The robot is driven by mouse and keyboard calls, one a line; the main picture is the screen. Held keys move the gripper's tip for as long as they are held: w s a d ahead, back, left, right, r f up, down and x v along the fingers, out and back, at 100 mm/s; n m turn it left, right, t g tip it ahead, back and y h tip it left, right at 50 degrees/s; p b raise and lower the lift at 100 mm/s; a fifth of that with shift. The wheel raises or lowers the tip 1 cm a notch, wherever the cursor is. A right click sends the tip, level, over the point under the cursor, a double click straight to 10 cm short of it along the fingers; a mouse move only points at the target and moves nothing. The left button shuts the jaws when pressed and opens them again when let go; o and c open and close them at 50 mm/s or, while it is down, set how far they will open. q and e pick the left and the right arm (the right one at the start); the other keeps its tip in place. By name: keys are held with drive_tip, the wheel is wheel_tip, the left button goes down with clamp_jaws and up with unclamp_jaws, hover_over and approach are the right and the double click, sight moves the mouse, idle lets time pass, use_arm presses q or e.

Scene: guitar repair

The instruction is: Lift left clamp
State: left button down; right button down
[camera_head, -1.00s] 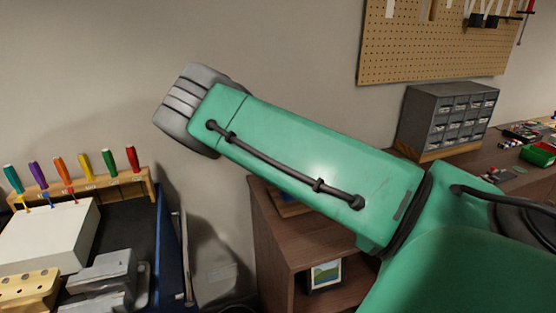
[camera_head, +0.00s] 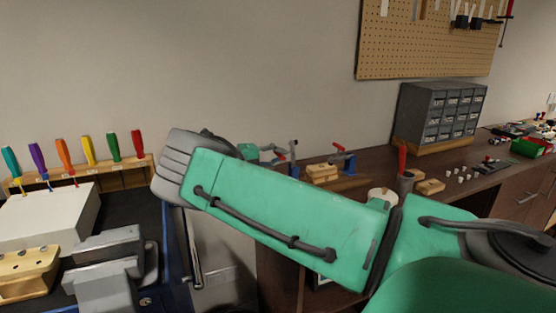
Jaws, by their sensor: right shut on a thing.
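My right arm crosses the view in green from the lower right, and its forearm hides much of the hand behind it. My right gripper (camera_head: 272,153) shows just above the forearm, shut on the left clamp (camera_head: 293,149). A second clamp (camera_head: 343,158), blue with a red handle, stands to the right by a wooden block. My left gripper is not in view.
At left are a screwdriver rack (camera_head: 128,174), a white box (camera_head: 45,218) and a grey vise (camera_head: 108,268).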

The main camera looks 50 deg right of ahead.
drive_tip(key=shift+s+f, duration=0.1)
drive_tip(key=shift+f, duration=0.3)
drive_tip(key=c, duration=1.6)
unclamp_jaws()
drive_tip(key=shift+o, duration=0.2)
drive_tip(key=shift+d, duration=0.15)
drive_tip(key=shift+w+r, duration=0.1)
drive_tip(key=shift+w, duration=0.1)
drive_tip(key=f+v, duration=0.1)
drive_tip(key=v, duration=1.1)
drive_tip(key=shift+r, duration=0.35)
drive_tip(key=shift+d, duration=0.1)
